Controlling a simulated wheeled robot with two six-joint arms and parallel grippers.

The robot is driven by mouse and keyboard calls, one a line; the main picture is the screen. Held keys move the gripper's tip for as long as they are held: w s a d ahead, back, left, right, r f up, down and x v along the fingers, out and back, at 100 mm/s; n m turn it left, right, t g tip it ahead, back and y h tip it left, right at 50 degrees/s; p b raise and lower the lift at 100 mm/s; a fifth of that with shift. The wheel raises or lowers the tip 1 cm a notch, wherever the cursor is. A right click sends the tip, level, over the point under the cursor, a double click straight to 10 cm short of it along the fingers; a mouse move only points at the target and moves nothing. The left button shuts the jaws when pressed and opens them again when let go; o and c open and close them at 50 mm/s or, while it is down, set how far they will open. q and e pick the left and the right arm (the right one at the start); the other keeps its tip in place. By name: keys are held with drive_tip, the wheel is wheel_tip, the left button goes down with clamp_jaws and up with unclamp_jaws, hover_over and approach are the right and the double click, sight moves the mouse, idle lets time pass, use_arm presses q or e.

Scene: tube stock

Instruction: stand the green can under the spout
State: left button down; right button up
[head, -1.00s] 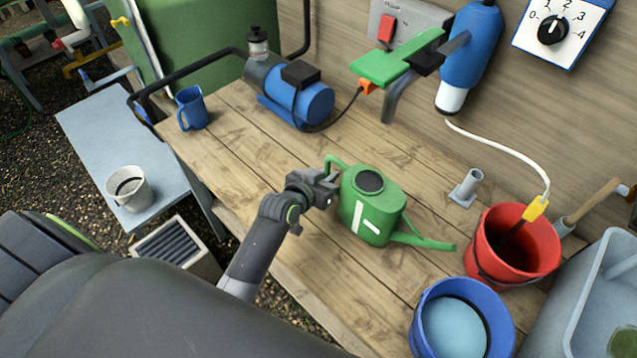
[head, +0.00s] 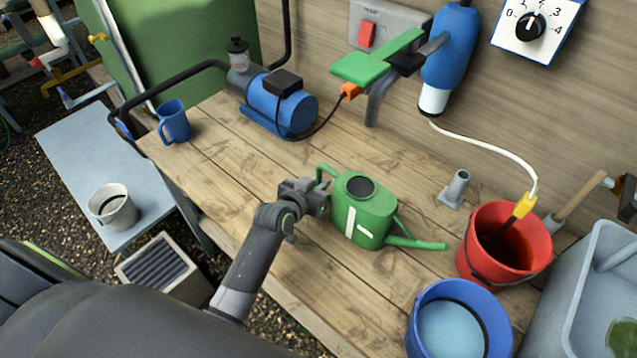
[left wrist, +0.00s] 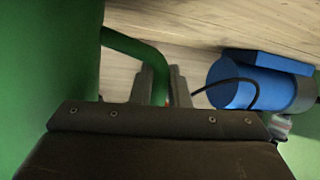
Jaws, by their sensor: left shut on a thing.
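The green can (head: 375,218) with a white mark stands upright near the front edge of the wooden bench (head: 225,150), its own spout pointing right. My left gripper (head: 322,192) is shut on the can's handle at its left side. In the left wrist view the green can (left wrist: 50,60) fills the left, and its handle passes between the fingers of the left gripper (left wrist: 160,88). I cannot tell whether the can's base touches the bench. The grey spout (head: 374,105) hangs below a green lever (head: 380,62) at the back wall. My right gripper is not in view.
A blue pump (head: 285,110) and blue mug (head: 174,122) stand at the back left. A red bucket (head: 480,262), a blue bucket (head: 415,320) and a grey socket (head: 457,186) are right of the can. Bench boards between can and spout are clear.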

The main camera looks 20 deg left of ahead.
use_arm(q)
drive_tip(key=shift+f, duration=0.25)
drive_tip(key=c, duration=1.3)
unclamp_jaws()
drive_tip(key=shift+s, duration=0.15)
drive_tip(key=b+v, duration=0.1)
drive_tip(key=v, duration=1.6)
drive_tip(key=shift+a+b, duration=0.2)
drive_tip(key=shift+b, duration=0.15)
drive_tip(key=shift+s, duration=0.1)
